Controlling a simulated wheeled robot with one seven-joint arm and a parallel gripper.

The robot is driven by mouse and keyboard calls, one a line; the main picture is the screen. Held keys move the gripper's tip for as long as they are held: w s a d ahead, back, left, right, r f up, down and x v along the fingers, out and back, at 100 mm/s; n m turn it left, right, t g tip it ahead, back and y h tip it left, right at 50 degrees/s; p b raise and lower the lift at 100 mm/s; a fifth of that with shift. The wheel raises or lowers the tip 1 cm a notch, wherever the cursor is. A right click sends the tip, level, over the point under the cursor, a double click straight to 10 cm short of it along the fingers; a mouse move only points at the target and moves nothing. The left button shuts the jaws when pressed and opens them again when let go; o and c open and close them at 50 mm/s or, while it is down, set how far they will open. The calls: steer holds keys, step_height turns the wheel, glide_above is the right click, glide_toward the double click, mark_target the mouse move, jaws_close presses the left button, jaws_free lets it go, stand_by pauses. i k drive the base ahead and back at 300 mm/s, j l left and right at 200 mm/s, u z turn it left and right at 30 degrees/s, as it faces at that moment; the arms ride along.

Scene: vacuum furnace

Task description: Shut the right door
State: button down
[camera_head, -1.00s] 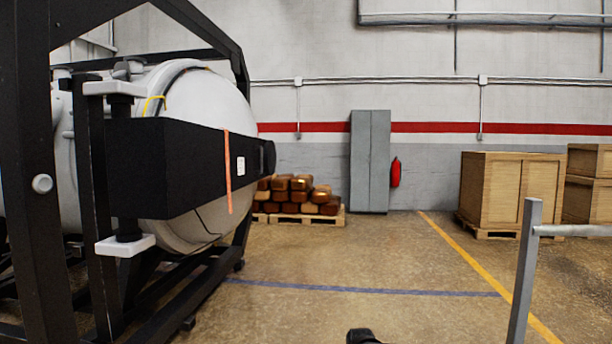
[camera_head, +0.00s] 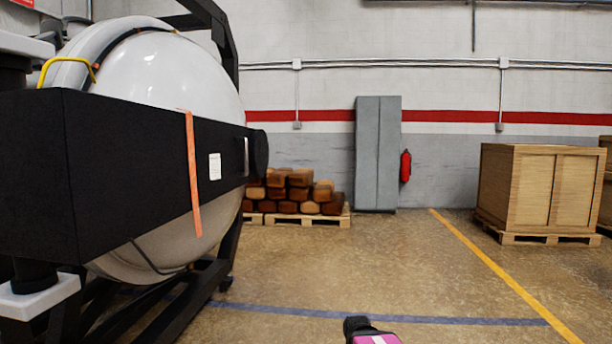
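The furnace door (camera_head: 180,70) is a large white dome at the left of the head view. A black box-shaped beam (camera_head: 110,170) crosses it, with an orange strip and a white label. I cannot tell from this view how far the door stands open. My gripper is not clearly in view. A small dark and magenta part, probably of my arm, shows at the bottom centre, apart from the door.
A black frame (camera_head: 215,265) carries the furnace at the left. Stacked blocks on a pallet (camera_head: 300,219), a grey cabinet (camera_head: 377,150) and a wooden crate (camera_head: 535,190) stand towards the back wall. The floor in the middle and right is clear.

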mark_target(151, 163)
steer(key=i+l+u, duration=0.1)
steer(key=i+u, duration=0.3)
steer(key=i, duration=0.15)
steer(key=i+l+u, duration=0.25)
steer(key=i+u, duration=0.15)
steer(key=i+l, duration=0.05)
steer(key=i, duration=0.05)
